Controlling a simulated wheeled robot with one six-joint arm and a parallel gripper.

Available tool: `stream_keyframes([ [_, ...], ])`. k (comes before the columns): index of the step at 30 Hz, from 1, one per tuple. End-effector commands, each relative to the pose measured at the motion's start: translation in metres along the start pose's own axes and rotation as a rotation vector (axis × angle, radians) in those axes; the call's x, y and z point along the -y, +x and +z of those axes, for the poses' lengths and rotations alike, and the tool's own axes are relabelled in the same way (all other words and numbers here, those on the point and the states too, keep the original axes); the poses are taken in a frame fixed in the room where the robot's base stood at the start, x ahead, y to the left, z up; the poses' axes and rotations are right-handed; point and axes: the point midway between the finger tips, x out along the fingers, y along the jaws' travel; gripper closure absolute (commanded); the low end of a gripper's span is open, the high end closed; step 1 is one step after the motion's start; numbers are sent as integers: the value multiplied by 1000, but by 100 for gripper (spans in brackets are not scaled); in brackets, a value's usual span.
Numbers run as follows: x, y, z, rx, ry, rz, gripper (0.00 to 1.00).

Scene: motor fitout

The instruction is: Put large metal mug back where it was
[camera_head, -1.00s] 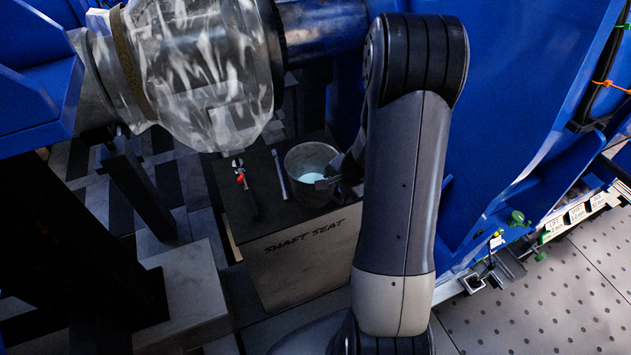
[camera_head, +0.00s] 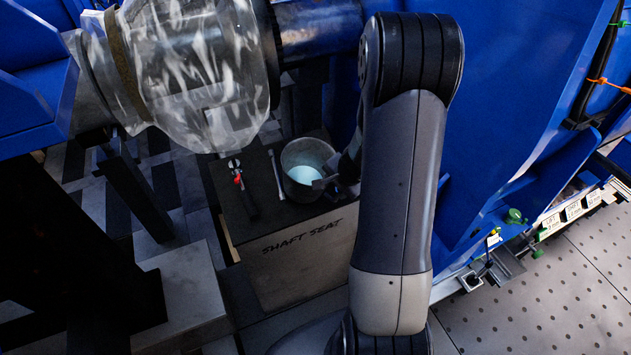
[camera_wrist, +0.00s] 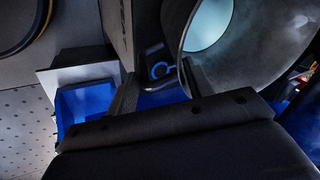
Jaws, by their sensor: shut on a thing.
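The large metal mug (camera_head: 292,158) is a grey, wide-mouthed vessel with a pale bluish inside. In the head view it is over the dark top of the box marked SHAFT SEAT (camera_head: 285,270), near its back right; I cannot tell whether it touches the top. My gripper (camera_head: 327,184) is shut on the mug at its right side, partly hidden behind my arm. In the wrist view the mug (camera_wrist: 260,50) opens large at the upper right, beside my gripper's fingers (camera_wrist: 158,88). Which part of the mug is pinched is unclear.
Red-marked pliers (camera_head: 236,174) and a slim metal tool (camera_head: 276,175) lie on the box top, left of the mug. A plastic-wrapped shaft (camera_head: 195,75) hangs over the left. Blue machine walls (camera_head: 520,90) close in on the right.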

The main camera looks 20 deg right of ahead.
Motion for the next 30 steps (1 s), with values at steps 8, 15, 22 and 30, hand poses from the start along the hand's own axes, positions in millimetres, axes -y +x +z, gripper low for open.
stream_keyframes([
  [8,7,-14,-3,-1,-1,-3,100],
  [15,26,-55,-9,-3,-2,-3,100],
  [22,38,-83,-13,-2,-1,-3,100],
  [30,42,-90,-12,5,-10,-1,100],
])
